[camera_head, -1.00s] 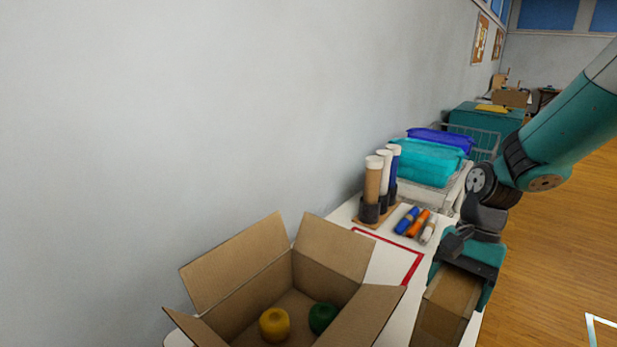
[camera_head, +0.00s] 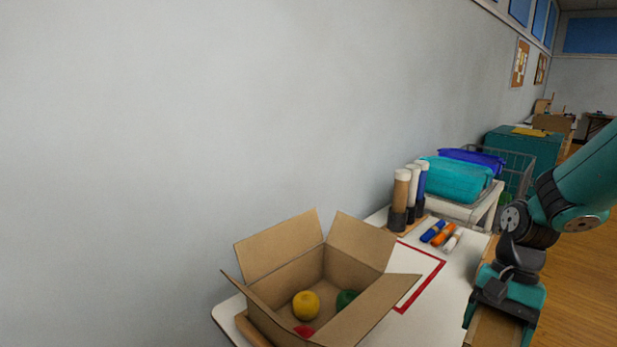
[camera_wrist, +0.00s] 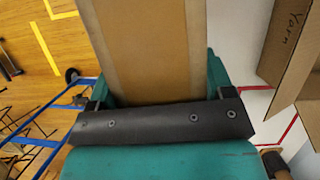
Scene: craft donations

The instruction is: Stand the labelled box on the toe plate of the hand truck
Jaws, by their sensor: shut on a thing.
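My gripper (camera_head: 503,306) is at the lower right of the head view, beside the white table. It is shut on a closed cardboard box (camera_head: 495,331), which is cut off by the bottom edge. In the wrist view the held box (camera_wrist: 150,45) fills the top middle between the jaws of my gripper (camera_wrist: 160,95). No label shows on its visible faces. Blue bars with a dark wheel, probably the hand truck (camera_wrist: 87,81), show at the left of the wrist view, partly hidden behind my gripper. I cannot make out its toe plate.
An open carton (camera_head: 370,311) with balls of yarn stands on the white table (camera_head: 437,305); "Yarn" is written on it in the wrist view (camera_wrist: 290,35). Dark wire legs (camera_wrist: 25,125) stand left over wooden floor.

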